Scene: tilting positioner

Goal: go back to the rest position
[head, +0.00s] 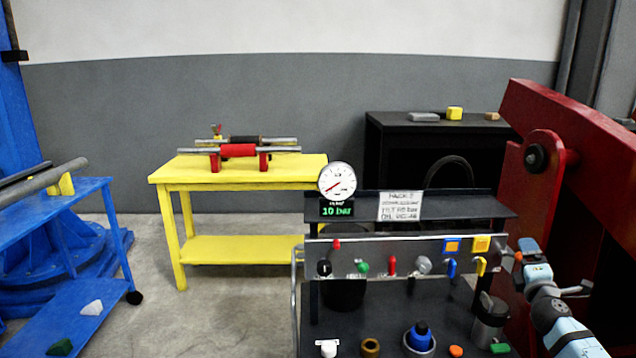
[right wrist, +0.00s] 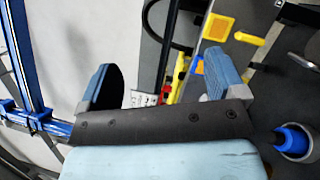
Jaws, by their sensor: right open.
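My right gripper (head: 522,250) shows at the right of the head view, beside the right end of the dark workbench's upright panel (head: 390,250). In the right wrist view the two blue-padded fingers of my right gripper (right wrist: 160,82) stand wide apart with nothing held between them. Behind them are a yellow square with a yellow peg and a red handle. My left gripper is out of both views.
The bench (head: 385,300) holds a gauge (head: 337,182) reading 10 bar, knobs, and a blue-capped cup (head: 419,337). A red machine arm (head: 570,140) stands close at right. A yellow table (head: 235,172) and blue cart (head: 75,205) stand left, with clear floor between.

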